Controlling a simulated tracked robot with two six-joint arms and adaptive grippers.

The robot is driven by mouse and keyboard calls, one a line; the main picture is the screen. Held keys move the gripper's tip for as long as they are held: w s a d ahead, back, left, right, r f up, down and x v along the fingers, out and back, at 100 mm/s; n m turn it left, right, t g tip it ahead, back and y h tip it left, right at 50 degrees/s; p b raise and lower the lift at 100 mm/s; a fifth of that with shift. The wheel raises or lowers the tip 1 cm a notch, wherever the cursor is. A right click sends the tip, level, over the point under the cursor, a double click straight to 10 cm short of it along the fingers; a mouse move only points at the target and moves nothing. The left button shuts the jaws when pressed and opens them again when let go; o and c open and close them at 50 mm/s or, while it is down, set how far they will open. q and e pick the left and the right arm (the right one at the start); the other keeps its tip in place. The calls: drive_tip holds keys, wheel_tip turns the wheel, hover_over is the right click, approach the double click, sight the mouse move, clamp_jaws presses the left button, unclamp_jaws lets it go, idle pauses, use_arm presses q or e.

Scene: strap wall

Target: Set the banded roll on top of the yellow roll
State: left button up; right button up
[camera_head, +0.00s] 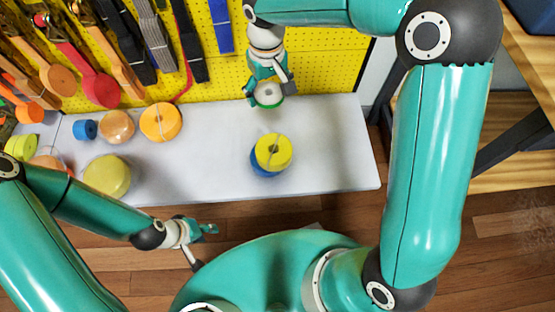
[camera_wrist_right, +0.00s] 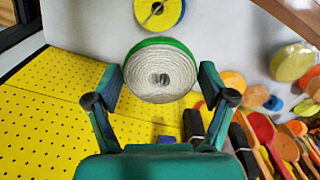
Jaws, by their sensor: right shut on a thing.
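The banded roll (camera_head: 267,94) is white with a green band around its rim. My right gripper (camera_head: 268,91) is shut on it and holds it above the back of the white shelf. The right wrist view shows the banded roll (camera_wrist_right: 160,73) between the two fingers. The yellow roll (camera_head: 275,150) lies flat on a blue roll (camera_head: 262,170) near the middle of the shelf, apart from the held roll. Both also show at the top of the right wrist view, where the yellow roll (camera_wrist_right: 152,12) is partly cut off. My left gripper (camera_head: 207,246) is open and empty in front of the shelf.
The white shelf (camera_head: 335,150) is clear to the right of the stack. At its left lie several rolls, including an orange roll (camera_head: 161,122) and a large pale yellow roll (camera_head: 107,176). Straps hang on the yellow pegboard (camera_head: 310,70) behind.

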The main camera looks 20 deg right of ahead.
drive_tip(key=b, duration=0.5)
hover_over(268, 150)
wheel_tip(268, 150, down, 6)
wheel_tip(268, 150, down, 20)
drive_tip(key=b, duration=0.7)
drive_tip(key=shift+w+r+b, duration=0.1)
drive_tip(key=shift+r+b, duration=0.05)
drive_tip(key=shift+b, duration=0.2)
use_arm(q)
wheel_tip(268, 150, down, 15)
use_arm(e)
drive_tip(key=o, duration=0.6)
use_arm(q)
wheel_tip(268, 150, up, 5)
drive_tip(key=p, duration=0.4)
drive_tip(key=shift+f+p, duration=0.15)
drive_tip(key=shift+p, duration=0.15)
use_arm(e)
wheel_tip(268, 150, up, 12)
